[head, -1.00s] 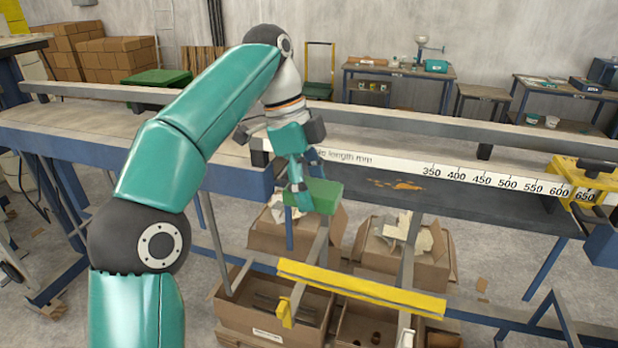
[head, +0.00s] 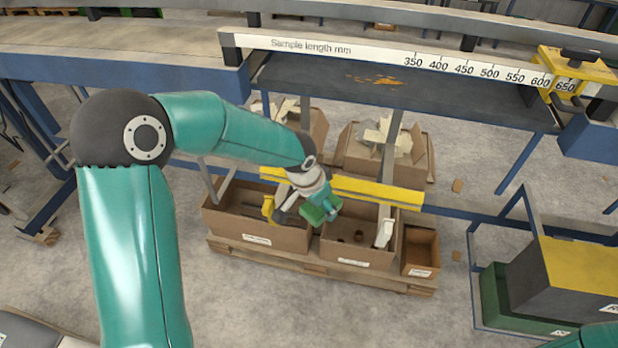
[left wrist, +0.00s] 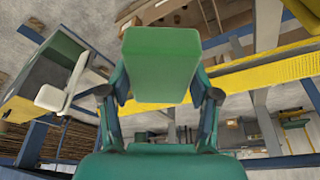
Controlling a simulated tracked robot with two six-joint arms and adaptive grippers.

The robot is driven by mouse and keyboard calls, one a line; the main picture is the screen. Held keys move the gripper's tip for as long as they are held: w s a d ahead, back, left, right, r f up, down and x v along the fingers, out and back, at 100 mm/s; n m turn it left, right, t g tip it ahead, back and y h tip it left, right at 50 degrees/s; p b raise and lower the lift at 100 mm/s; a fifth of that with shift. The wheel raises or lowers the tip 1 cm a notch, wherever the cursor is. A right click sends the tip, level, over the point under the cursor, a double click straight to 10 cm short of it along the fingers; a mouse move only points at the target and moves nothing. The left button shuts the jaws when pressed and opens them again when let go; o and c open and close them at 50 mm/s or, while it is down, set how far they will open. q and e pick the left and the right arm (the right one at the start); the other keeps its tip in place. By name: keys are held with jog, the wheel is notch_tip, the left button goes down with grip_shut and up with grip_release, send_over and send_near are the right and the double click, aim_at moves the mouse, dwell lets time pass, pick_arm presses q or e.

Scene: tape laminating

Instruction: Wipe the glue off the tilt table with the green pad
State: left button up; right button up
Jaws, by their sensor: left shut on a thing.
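The tilt table (head: 450,100) is a dark grey surface under the sample-length ruler. Orange-brown glue (head: 375,81) lies in streaks on its upper part. My left gripper (head: 324,203) is shut on the green pad (head: 317,211). It holds the pad well below the table, in front of it, over the cardboard boxes and away from the glue. In the left wrist view the pad (left wrist: 160,62) sits between the two fingers. My right gripper is out of view; only a bit of my right arm shows at the lower right corner.
A yellow bar (head: 375,192) runs behind my left gripper, below the table. Open cardboard boxes (head: 258,232) stand on a pallet (head: 330,277) beneath it. A yellow clamp (head: 565,80) sits at the ruler's right end. A grey-and-yellow block (head: 570,280) stands at the right.

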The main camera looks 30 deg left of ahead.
aim_at(332, 199)
pick_arm(q)
jog(key=shift+w+d+n+y, duration=0.3)
jog(key=shift+w+d+n, duration=0.45)
jog(key=shift+w+n, duration=0.25)
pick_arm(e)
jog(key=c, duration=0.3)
pick_arm(q)
jog(key=shift+w+d+n, duration=0.1)
jog(key=shift+w+n, duration=0.2)
jog(key=shift+n, duration=0.1)
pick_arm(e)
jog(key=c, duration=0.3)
pick_arm(q)
jog(key=shift+r+n, duration=0.1)
jog(key=shift+n, duration=0.2)
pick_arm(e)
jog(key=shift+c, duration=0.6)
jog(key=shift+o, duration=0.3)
